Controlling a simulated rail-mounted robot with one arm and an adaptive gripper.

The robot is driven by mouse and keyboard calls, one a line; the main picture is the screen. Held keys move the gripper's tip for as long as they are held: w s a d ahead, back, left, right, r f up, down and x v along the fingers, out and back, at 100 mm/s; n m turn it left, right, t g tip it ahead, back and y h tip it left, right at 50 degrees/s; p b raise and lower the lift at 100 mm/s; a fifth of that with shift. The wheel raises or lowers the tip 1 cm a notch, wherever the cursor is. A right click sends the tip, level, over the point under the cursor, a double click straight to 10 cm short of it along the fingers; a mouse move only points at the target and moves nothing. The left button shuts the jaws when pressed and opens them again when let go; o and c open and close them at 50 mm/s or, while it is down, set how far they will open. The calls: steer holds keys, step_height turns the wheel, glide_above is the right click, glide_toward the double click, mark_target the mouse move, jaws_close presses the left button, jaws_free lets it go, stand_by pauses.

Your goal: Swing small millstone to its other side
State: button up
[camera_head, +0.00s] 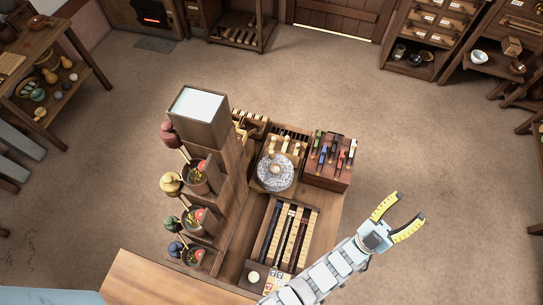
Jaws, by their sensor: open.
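The small millstone (275,172) is a round, speckled grey stone with a pale knob at its middle. It lies on a wooden stand in the middle of the workbench, with several pale pegs behind it. My gripper (403,209) is to the right of the bench and the stone, well apart from it. Its two yellow-padded fingers are spread and hold nothing. My arm reaches in from the bottom edge.
A tall wooden tower (200,118) with several bowls on steps stands left of the stone. A box of coloured handles (328,176) stands close on its right. A rack of dark bars (287,236) lies in front. Floor right of the bench is clear.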

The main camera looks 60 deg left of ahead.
steer(key=w+a+f+g+y+b, duration=0.1)
steer(key=w+a+f+g+b, duration=0.25)
steer(key=w+a+f, duration=0.65)
steer(key=w+a+f+g+y+b, duration=0.1)
steer(key=w+a+f+g+b, duration=0.35)
steer(key=w+a, duration=0.6)
steer(key=w+a+f+m+g+h+b, duration=0.1)
steer(key=w+a+f+g+b, duration=0.2)
steer(key=a+f, duration=0.45)
steer(key=w+a+f+g+h+b, duration=0.1)
steer(key=w+a+f+g+b, duration=0.1)
steer(key=w+a+f+g, duration=0.35)
steer(key=s+a+f+g+h+b, duration=0.1)
steer(key=s+a+f+g+b, duration=0.2)
steer(key=s+a, duration=0.45)
steer(key=m+g+h+b, duration=0.2)
steer(key=g+h+b, duration=0.3)
steer(key=g+b, duration=0.35)
glide_above(272, 152)
steer(key=shift+a+f+b, duration=0.15)
steer(key=shift+f+b, duration=1.2)
steer(key=shift+f, duration=7.3)
